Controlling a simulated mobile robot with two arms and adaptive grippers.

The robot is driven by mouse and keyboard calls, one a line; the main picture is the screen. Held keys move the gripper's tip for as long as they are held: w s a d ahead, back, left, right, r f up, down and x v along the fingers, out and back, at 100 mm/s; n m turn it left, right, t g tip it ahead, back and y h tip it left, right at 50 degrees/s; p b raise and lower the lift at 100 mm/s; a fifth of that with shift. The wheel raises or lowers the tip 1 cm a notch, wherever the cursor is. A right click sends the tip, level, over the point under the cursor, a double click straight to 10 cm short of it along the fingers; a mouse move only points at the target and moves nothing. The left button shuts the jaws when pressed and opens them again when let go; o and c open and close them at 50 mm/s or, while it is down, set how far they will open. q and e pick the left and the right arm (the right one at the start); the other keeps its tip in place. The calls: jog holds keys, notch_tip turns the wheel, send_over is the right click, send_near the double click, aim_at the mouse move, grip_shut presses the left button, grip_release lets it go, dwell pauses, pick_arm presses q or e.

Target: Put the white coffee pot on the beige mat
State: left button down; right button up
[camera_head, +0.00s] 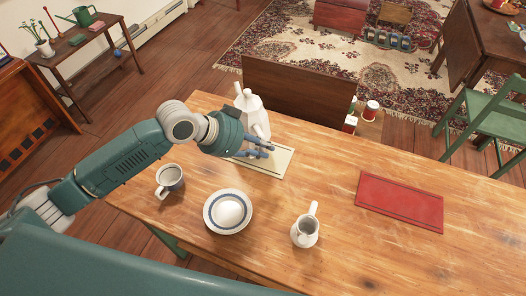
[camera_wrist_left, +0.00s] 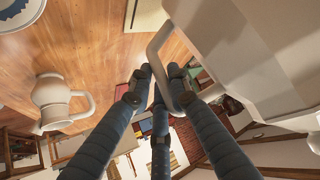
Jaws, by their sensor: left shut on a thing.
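The white coffee pot (camera_head: 250,103) is at the back left of the table in the head view, partly hidden by my left gripper. My left gripper (camera_head: 262,150) is shut on the pot's handle. In the left wrist view, the fingers (camera_wrist_left: 160,88) close around the pale handle (camera_wrist_left: 166,62), with the pot's body (camera_wrist_left: 245,55) at the right. The beige mat (camera_head: 280,164) lies under the gripper, partly covered by it. The pot is at or above the mat's back part; I cannot tell whether its base touches. My right gripper is not in view.
A grey-white mug (camera_head: 170,179), a blue-rimmed plate (camera_head: 228,212) and a white jug (camera_head: 305,231) stand in front of the mat. A red mat (camera_head: 400,200) lies at the right. A dark wooden panel (camera_head: 298,90) rises behind the table. Bare tabletop lies between the two mats.

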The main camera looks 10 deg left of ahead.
pick_arm(q)
notch_tip(320, 180, down, 2)
jog(key=shift+w, duration=0.1)
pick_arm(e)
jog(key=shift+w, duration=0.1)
pick_arm(q)
jog(key=shift+f, duration=0.1)
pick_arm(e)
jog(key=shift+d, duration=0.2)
pick_arm(q)
jog(key=c, duration=1.6)
grip_release()
jog(key=shift+f, duration=0.15)
jog(key=shift+s, duration=0.2)
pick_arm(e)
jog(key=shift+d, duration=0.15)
pick_arm(q)
jog(key=b+v, duration=0.1)
jog(key=v, duration=1.1)
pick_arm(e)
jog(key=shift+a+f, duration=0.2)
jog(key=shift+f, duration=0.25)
